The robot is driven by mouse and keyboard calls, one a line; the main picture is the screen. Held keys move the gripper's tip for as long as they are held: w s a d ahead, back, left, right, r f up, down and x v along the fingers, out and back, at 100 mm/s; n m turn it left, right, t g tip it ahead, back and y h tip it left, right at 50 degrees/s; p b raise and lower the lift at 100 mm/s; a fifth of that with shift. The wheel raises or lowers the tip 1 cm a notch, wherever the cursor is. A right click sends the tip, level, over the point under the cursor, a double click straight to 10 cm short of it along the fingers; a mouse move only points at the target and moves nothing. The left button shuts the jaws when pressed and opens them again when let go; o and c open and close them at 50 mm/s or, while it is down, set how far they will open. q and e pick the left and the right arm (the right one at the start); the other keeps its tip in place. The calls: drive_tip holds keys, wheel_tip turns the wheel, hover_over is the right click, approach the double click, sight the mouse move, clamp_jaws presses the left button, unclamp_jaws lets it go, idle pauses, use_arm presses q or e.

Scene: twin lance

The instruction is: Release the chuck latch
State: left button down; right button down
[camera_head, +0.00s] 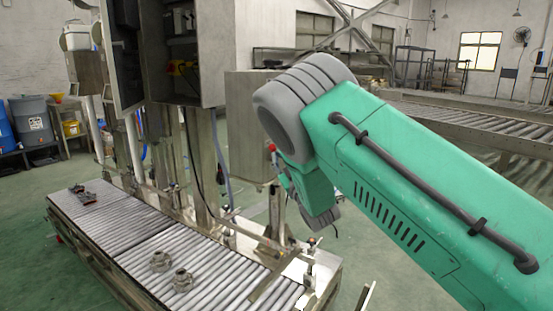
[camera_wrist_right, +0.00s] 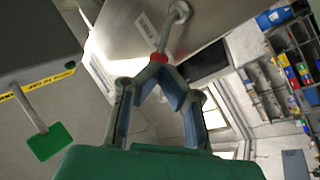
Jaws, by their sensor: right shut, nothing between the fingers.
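My right gripper (camera_wrist_right: 158,68) is shut in the wrist view, its two grey-blue fingers meeting in a point with nothing between them. A red knob or collar (camera_wrist_right: 158,57) on a thin metal rod (camera_wrist_right: 170,33) sits right at the fingertips. I cannot tell whether they touch. The rod runs to a round metal mount (camera_wrist_right: 180,10) on a grey panel. In the head view a small red knob (camera_head: 271,147) shows beside my green right arm, whose large grey joint hides much of the area. No part is clearly recognisable as the chuck latch. My left gripper is out of view.

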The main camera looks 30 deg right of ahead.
drive_tip(key=shift+w+d+r, duration=0.1)
drive_tip(key=shift+w+r, duration=0.1)
drive_tip(key=shift+w, duration=0.35)
drive_tip(key=shift+d+r+m+p, duration=0.1)
drive_tip(key=shift+r+m+p, duration=0.1)
drive_tip(key=shift+m+p, duration=0.25)
drive_tip(key=shift+r+m+g+h+p, duration=0.1)
drive_tip(key=shift+m+g+h+p, duration=0.2)
drive_tip(key=shift+h+p, duration=0.1)
drive_tip(key=d+m+g+p, duration=0.1)
drive_tip(key=m+g+p, duration=0.1)
drive_tip(key=m+p, duration=0.1)
drive_tip(key=w+d+r+m+g+p, duration=0.1)
drive_tip(key=d+m+g+p, duration=0.1)
drive_tip(key=p, duration=0.3)
drive_tip(key=w+d+m+g+p, duration=0.1)
drive_tip(key=m+g+p, duration=0.1)
drive_tip(key=m+p, duration=0.2)
drive_tip(key=shift+d+r+y, duration=0.25)
drive_tip(key=shift+d+y, duration=0.05)
